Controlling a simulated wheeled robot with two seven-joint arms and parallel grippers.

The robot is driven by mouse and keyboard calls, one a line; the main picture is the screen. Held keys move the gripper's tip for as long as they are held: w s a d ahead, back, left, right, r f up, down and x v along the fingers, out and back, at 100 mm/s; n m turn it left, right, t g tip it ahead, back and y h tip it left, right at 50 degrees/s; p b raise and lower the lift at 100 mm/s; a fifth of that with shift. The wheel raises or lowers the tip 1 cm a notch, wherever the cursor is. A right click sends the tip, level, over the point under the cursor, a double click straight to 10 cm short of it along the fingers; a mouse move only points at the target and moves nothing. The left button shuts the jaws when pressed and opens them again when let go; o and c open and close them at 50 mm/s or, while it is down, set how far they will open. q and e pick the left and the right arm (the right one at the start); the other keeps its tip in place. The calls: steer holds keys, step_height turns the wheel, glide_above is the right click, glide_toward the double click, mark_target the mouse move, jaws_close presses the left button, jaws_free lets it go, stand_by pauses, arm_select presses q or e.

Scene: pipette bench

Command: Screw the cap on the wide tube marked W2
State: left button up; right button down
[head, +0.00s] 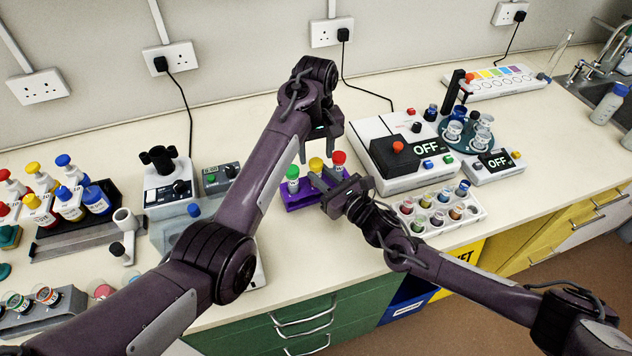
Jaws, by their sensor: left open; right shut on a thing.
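A purple rack (296,199) stands mid-bench. Tubes with a green cap (292,172), a yellow cap (316,164) and a red cap (339,157) stand at it. No W2 mark is legible, so I cannot tell which tube is W2. My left gripper (321,148) is open and empty, pointing down just above the yellow and red caps. My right gripper (328,189) reaches in from the right at the rack's front right side, low beside the tubes. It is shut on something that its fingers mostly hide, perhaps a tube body.
A white tray of several vials (466,222) stands right of my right gripper. Behind it is a white device with a dark block (394,156) and a teal carousel (456,146). Bare bench lies behind the rack.

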arm_select(q)
steer(key=shift+f, duration=1)
steer(key=c, duration=1)
steer(key=m, duration=0.3)
steer(key=shift+m, duration=0.3)
steer(key=o, duration=1.1)
steer(key=shift+c, duration=0.2)
